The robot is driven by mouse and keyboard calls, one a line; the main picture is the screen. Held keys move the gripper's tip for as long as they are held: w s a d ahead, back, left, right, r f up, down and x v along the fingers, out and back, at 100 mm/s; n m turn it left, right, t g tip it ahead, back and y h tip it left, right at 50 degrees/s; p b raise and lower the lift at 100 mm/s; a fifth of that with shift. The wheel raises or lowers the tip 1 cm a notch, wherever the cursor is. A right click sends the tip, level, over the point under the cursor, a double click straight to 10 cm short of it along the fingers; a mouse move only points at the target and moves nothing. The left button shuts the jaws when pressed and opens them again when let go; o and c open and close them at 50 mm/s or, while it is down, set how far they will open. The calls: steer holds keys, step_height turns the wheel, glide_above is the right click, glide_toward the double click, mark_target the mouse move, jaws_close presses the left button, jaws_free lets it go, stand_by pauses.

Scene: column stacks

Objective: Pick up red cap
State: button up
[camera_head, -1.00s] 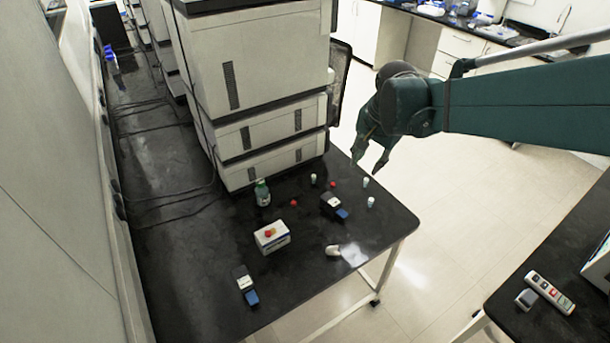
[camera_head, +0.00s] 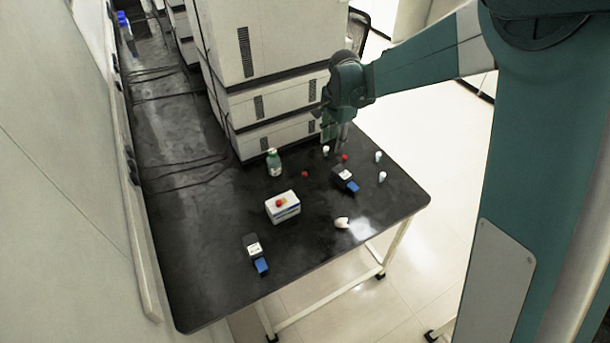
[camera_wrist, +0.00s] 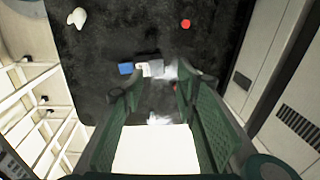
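Several small red caps show in the head view. One red cap (camera_head: 345,157) lies on the black table (camera_head: 215,265) close to my gripper's fingertips, and another red cap (camera_head: 305,174) lies to its left. A third red cap (camera_head: 279,203) sits on a small white box (camera_head: 285,212). My gripper (camera_head: 333,145) hangs over the table's far right part, pointing down. In the wrist view its two green fingers (camera_wrist: 150,92) are apart with nothing held between them. A red cap (camera_wrist: 186,23) lies beyond them, and another red spot (camera_wrist: 175,87) shows partly hidden by the right finger.
Tall stacked instruments (camera_head: 275,105) stand close left of my gripper. A green bottle (camera_head: 274,165), small white vials (camera_head: 382,176), a black-and-blue device (camera_head: 345,178), a similar one (camera_head: 256,252) and a white object (camera_head: 342,223) stand around. The table's front left is clear.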

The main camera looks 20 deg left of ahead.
steer(key=m+g, duration=0.1)
steer(key=m, duration=0.1)
glide_above(305, 173)
steer(key=shift+h, duration=0.3)
steer(key=f, duration=1.3)
steer(key=shift+s+d+f, duration=0.15)
steer(key=shift+d+f, duration=0.05)
steer(key=shift+f, duration=0.1)
steer(key=shift+f, duration=1.25)
steer(key=shift+f, duration=0.15)
steer(key=shift+a+f+b, duration=0.2)
steer(key=shift+f+b, duration=0.15)
steer(key=shift+f, duration=2.1)
steer(key=shift+c, duration=0.3)
steer(key=c, duration=0.6)
